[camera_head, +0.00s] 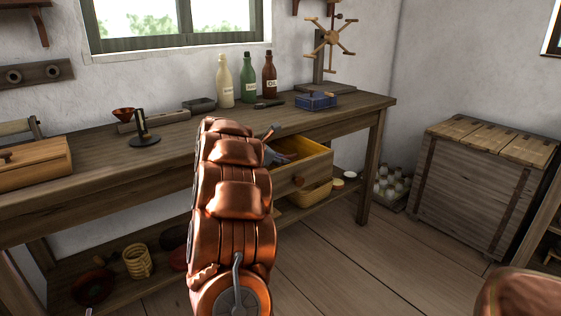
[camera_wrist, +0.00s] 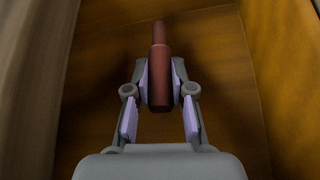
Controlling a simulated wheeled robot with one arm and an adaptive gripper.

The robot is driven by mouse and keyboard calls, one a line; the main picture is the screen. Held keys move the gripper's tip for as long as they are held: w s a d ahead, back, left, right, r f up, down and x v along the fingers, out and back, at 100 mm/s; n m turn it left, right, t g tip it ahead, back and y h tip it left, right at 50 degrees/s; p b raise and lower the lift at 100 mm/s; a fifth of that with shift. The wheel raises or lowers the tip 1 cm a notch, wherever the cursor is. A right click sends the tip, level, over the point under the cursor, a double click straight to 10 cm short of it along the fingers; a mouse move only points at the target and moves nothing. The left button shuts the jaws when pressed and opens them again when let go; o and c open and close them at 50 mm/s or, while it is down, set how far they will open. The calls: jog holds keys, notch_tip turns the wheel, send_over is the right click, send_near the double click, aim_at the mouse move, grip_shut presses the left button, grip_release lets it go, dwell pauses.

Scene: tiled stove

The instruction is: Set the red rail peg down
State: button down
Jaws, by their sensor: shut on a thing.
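The red rail peg (camera_wrist: 160,62) is a reddish-brown rod with a thicker lower part and a thinner far end. In the wrist view my gripper (camera_wrist: 160,85) is shut on its thicker part, with one finger pad on each side. Behind the peg is an orange-brown wooden surface. In the head view my gripper (camera_head: 278,156) is at the open drawer (camera_head: 312,168) under the workbench, partly hidden by my copper-coloured arm. The peg cannot be made out clearly there. I cannot tell whether the peg touches the drawer floor.
The workbench (camera_head: 75,185) carries a wooden box (camera_head: 35,165), a black stand (camera_head: 143,130), several bottles (camera_head: 248,78) and a blue box (camera_head: 316,101). A wooden chest (camera_head: 470,190) stands at the right.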

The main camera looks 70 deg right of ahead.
jog(key=shift+f+b, duration=0.35)
jog(key=shift+b, duration=0.05)
jog(key=c, duration=1)
grip_release()
jog(key=shift+r, duration=0.15)
jog(key=shift+r+p, duration=0.65)
jog(key=shift+p, duration=0.4)
jog(key=p+v, duration=0.1)
jog(key=v, duration=1.1)
jog(key=shift+p, duration=0.3)
